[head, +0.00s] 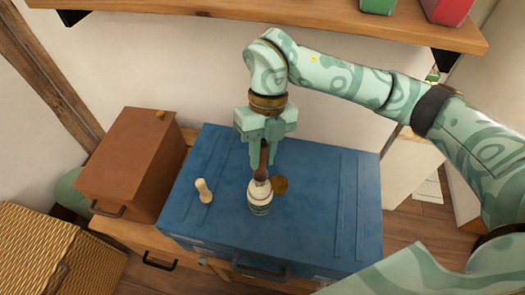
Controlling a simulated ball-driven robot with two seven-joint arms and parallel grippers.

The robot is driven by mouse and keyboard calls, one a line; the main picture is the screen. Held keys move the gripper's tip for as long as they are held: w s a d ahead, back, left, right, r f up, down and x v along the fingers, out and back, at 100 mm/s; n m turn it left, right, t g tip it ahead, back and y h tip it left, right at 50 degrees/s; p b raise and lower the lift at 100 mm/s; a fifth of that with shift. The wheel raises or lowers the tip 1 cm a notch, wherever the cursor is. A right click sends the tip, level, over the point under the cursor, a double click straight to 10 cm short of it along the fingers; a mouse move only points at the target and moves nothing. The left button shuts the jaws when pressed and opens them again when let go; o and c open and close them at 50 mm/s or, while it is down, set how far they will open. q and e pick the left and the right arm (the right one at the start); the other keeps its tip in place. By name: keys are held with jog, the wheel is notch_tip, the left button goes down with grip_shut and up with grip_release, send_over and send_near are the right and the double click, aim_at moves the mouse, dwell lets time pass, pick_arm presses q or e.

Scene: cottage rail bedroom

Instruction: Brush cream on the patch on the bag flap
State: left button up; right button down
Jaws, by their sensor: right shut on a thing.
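My right gripper (262,160) points down over the blue bag (322,190) and is shut on a brush (262,170) with a dark brown handle. The brush's lower end is at the mouth of a small cream-coloured jar (260,204); I cannot tell how deep it sits in it. The jar stands upright on the bag's top. A round brown patch (281,185) lies on the bag flap just right of the jar, partly behind it. My left gripper is not in view.
A small pale wooden peg-like piece (203,190) stands on the bag to the left. A brown box (128,165) is left of the bag, and a woven basket (45,258) is at lower left. A wooden shelf (270,14) runs above. The bag's right side is clear.

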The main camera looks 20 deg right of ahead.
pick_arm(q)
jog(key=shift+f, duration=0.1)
pick_arm(e)
jog(key=shift+f, duration=0.45)
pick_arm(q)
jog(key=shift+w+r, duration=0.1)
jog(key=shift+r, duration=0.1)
pick_arm(e)
jog(key=shift+f, duration=0.1)
dwell(1.3)
notch_tip(320, 180, up, 7)
jog(key=p, duration=0.6)
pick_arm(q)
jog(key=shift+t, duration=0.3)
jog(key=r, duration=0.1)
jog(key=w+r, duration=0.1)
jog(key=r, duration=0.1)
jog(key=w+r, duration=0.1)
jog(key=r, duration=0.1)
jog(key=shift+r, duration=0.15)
